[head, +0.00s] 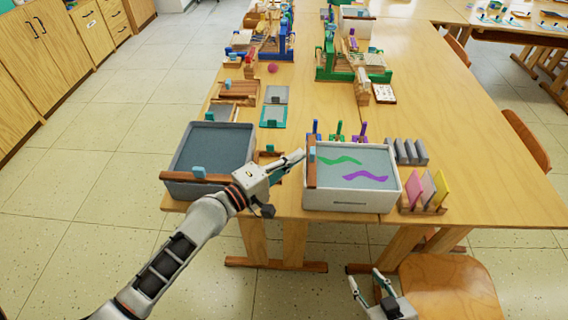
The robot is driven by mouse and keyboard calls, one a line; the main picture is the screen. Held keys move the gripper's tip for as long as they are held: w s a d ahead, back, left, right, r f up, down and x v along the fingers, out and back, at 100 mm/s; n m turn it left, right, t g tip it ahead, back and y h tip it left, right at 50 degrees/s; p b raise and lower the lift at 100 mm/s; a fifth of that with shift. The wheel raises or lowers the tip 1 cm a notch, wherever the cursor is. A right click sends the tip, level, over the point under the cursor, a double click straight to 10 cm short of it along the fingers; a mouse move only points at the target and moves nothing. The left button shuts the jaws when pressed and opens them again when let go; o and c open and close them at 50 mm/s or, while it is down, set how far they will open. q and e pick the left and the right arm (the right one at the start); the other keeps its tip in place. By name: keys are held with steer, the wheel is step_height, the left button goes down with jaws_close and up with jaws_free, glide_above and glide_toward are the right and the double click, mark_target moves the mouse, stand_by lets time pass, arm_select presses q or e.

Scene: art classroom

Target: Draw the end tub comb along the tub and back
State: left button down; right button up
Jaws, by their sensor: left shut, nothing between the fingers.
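A white tub (350,200) with grey-blue liquid and floating green and purple streaks stands at the table's front edge. A brown wooden comb bar (312,172) with a small blue handle lies across its left end. A dark grey tub (178,150) stands to the left, with a brown comb bar (180,175) and blue handle (199,172) along its near side. My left gripper (300,156) is shut and empty, its tips beside the white tub's comb; I cannot tell whether they touch. My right gripper (368,276) is open and empty, low in front of the table near a chair.
Colored cards in a wooden rack (425,209) and several grey blocks (408,152) stand right of the white tub. Looms (350,60) fill the far table. A chair (450,285) is in front.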

mark_target(314, 164)
arm_select(q)
steer(key=shift+w+d, duration=0.25)
steer(key=shift+w, duration=0.05)
steer(key=shift+d, duration=0.1)
steer(key=d+p, duration=0.1)
steer(key=d, duration=0.3)
steer(key=shift+d, duration=0.2)
steer(key=shift+s+a, duration=0.1)
